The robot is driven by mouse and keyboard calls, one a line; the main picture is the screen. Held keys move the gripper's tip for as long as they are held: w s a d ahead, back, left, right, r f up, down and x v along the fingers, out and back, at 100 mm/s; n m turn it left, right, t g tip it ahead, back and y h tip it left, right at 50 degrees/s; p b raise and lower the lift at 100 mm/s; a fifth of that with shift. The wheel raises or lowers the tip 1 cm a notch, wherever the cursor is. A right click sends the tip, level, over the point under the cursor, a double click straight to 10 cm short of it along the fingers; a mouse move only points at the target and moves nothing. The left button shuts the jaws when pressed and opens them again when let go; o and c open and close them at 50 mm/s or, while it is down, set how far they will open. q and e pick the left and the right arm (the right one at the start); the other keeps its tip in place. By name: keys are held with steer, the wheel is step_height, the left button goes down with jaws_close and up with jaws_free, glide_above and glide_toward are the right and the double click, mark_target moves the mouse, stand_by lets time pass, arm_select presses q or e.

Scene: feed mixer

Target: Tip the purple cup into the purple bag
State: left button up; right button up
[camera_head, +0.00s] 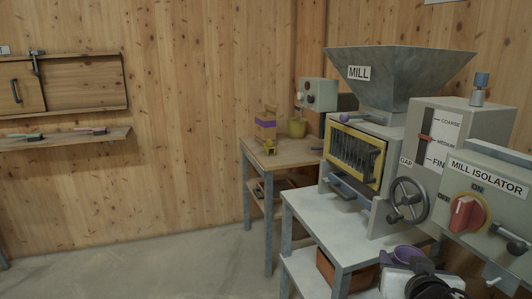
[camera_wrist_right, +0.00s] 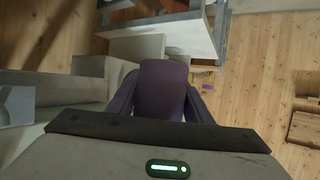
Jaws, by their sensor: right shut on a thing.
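The purple cup (camera_head: 404,253) is at the bottom right of the head view, in front of the mill. My right gripper (camera_head: 412,266) is shut on it. In the right wrist view the cup (camera_wrist_right: 162,90) sits between the two dark fingers of the gripper (camera_wrist_right: 160,102). Its contents and exact tilt cannot be told. A tan bag with a purple band (camera_head: 265,123) stands upright on the wooden side table at the back, well away from the cup. My left gripper is in neither view.
The mill, with its grey hopper (camera_head: 400,80), handwheel (camera_head: 408,200) and red isolator switch (camera_head: 466,213), fills the right side. A wall shelf (camera_head: 65,139) is at left. Floor at left is clear.

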steer(key=s+a+r+n+y, duration=0.3)
steer(key=s+a+r, duration=0.5)
steer(key=r, duration=0.4)
steer(key=shift+s+a+y, duration=0.2)
steer(key=shift+s+y, duration=0.1)
steer(key=shift+s, duration=0.15)
steer(key=shift+f, duration=0.15)
